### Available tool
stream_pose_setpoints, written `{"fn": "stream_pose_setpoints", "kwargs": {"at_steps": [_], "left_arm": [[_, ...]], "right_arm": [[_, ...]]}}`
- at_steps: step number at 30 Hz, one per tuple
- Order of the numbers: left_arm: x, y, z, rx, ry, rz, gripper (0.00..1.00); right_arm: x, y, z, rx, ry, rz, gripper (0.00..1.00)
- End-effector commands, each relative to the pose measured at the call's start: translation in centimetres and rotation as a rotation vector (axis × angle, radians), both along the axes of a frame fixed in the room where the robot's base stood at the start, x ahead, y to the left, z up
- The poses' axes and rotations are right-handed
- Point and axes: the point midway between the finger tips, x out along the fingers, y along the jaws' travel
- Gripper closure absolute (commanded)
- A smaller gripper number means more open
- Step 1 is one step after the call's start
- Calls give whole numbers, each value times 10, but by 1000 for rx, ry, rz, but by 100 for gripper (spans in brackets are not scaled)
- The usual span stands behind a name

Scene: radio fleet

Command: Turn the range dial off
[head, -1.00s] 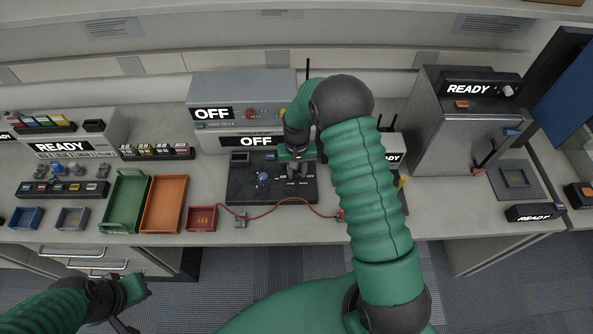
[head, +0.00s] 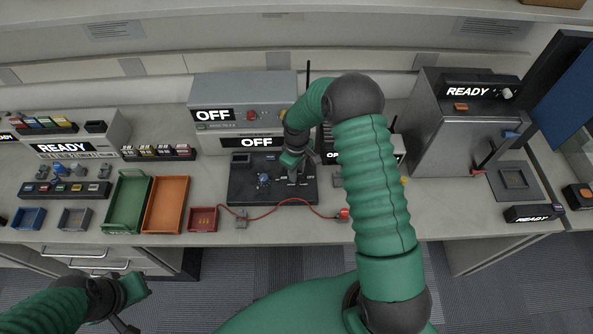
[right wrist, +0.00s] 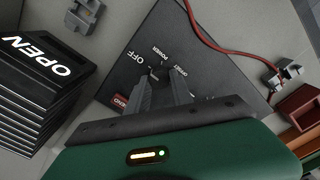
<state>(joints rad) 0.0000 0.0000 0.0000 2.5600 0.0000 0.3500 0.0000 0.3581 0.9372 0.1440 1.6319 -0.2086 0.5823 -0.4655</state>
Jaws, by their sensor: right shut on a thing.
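A dark control panel (head: 240,190) lies on the bench in the head view, and its face with OFF, POWER and OFFSET lettering fills the middle of the right wrist view (right wrist: 215,60). My right gripper (head: 292,180) points down at the panel's right part. In the right wrist view its two fingers (right wrist: 164,82) are closed around a small dial-like part, mostly hidden between them; I cannot read which setting it points to.
Signs behind the panel read OFF (head: 258,142). A red cable (head: 270,210) crosses in front of the panel. Green (head: 113,215) and orange (head: 151,214) trays and a small red tray (head: 194,219) stand to the left. A black OPEN block (right wrist: 35,75) is close beside my right gripper.

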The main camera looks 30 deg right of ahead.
Motion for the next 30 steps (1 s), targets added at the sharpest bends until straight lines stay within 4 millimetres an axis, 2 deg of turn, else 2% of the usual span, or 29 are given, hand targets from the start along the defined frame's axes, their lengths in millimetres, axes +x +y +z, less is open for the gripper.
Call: {"fn": "stream_pose_setpoints", "kwargs": {"at_steps": [9, 21, 22, 26, 30], "left_arm": [[0, 0, 2, 0, 0, 0, 100], [0, 0, 2, 0, 0, 0, 100], [0, 0, 2, 0, 0, 0, 100], [0, 0, 2, 0, 0, 0, 100], [0, 0, 2, 0, 0, 0, 100]], "right_arm": [[0, -3, 2, -6, -2, 75, 100], [-2, -4, 0, -6, 3, 80, 100], [-2, -4, 0, -5, 4, 80, 71], [-2, -3, 0, -4, 4, 80, 54], [-2, -2, 0, -2, 5, 80, 51]]}}
